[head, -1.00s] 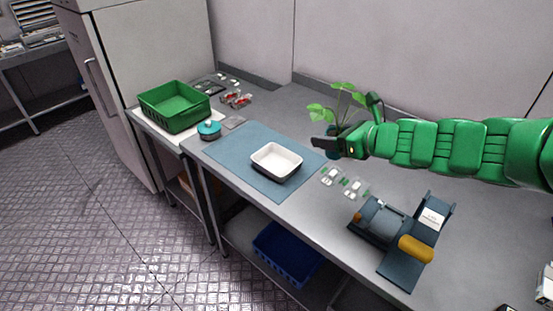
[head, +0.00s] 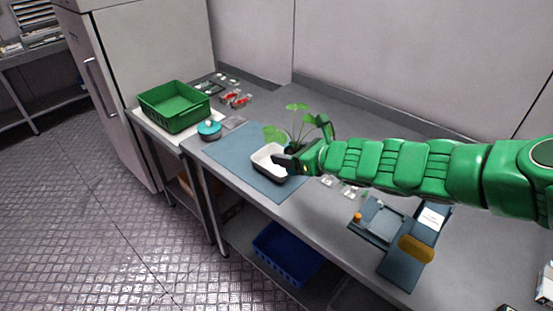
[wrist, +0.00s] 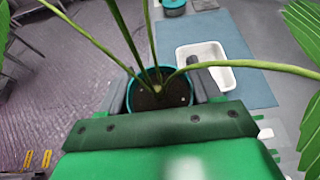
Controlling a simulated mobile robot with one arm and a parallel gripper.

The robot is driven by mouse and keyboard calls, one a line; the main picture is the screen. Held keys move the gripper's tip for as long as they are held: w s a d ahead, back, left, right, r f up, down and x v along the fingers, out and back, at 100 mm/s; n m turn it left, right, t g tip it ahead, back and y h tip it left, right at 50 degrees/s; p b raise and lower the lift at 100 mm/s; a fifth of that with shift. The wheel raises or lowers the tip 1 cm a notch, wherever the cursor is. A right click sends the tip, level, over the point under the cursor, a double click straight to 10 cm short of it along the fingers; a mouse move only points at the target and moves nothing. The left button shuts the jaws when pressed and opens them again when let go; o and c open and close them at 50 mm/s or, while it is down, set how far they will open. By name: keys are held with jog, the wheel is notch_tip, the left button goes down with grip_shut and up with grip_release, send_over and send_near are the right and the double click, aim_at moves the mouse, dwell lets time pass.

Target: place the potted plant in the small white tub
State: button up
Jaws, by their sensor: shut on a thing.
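The potted plant has green leaves (head: 298,120) and thin stems. Its teal pot with dark soil (wrist: 160,95) shows in the wrist view between the fingers of my gripper (wrist: 165,88). My gripper (head: 287,161) is shut on the pot. In the head view the pot is mostly hidden behind my gripper. The small white tub (head: 262,166) sits on the blue mat, its right part hidden by my gripper. In the wrist view the tub (wrist: 220,80) lies just right of the pot and looks empty where it shows. I cannot tell the pot's height above it.
The blue mat (head: 230,150) lies on the grey counter. A green crate (head: 174,108) and a teal-lidded round container (head: 209,129) stand at the left. A dark blue device with an orange handle (head: 415,249) stands at the right. A blue bin (head: 287,255) is on the lower shelf.

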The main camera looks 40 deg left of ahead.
jog(key=shift+w+a+f, duration=0.25)
jog(key=shift+a+f, duration=0.1)
jog(key=shift+f, duration=0.05)
jog(key=w+a+f, duration=0.2)
jog(key=a+f, duration=0.1)
jog(key=w+a+f, duration=0.5)
jog(key=w+a, duration=0.1)
jog(key=shift+a+f, duration=0.35)
jog(key=shift+f, duration=0.05)
jog(key=shift+w+a+f, duration=0.1)
jog(key=shift+a+f, duration=0.15)
jog(key=shift+f, duration=1.65)
jog(key=shift+f, duration=0.1)
jog(key=o, duration=0.8)
